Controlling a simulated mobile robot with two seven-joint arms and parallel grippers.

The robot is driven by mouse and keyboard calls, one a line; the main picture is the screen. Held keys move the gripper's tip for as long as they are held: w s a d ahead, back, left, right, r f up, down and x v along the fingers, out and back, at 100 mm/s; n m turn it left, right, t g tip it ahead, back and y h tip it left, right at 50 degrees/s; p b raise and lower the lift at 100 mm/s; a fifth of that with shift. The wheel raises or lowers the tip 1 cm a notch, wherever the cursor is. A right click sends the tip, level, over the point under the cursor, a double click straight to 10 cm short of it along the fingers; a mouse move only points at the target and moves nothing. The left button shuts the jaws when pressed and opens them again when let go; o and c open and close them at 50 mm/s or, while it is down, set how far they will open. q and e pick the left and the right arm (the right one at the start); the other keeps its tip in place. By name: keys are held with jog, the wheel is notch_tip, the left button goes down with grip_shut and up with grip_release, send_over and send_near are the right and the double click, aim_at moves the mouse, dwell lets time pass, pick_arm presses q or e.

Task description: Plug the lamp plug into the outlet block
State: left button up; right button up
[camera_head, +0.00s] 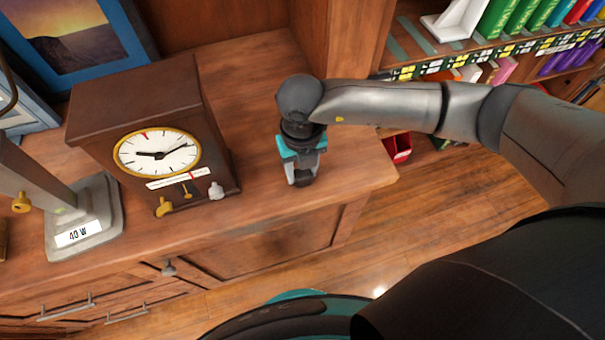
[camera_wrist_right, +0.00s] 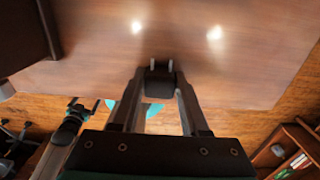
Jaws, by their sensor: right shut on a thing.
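The lamp (camera_head: 85,215) stands at the left of the cabinet top in the head view, with a "40 W" label on its grey base. My right gripper (camera_head: 301,180) points down over the cabinet top, right of the clock. In the right wrist view its two fingers (camera_wrist_right: 158,95) are shut on the dark lamp plug (camera_wrist_right: 158,80), whose two metal prongs point away toward the wood surface. What looks like my left gripper (camera_wrist_right: 82,106) is small at the lower left of that view; its jaws are unclear. I cannot make out the outlet block in either view.
A brown clock (camera_head: 150,150) with a white dial and small knobs stands between the lamp and my right gripper. A blue-framed picture (camera_head: 80,45) leans behind it. The cabinet top (camera_head: 245,85) is bare around my gripper; its right edge is close. A bookshelf (camera_head: 480,60) stands at the right.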

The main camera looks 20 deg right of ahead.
grip_shut()
jog(key=shift+r, duration=0.55)
notch_tip(320, 180, up, 19)
jog(key=p, duration=0.3)
jog(key=shift+p, duration=0.35)
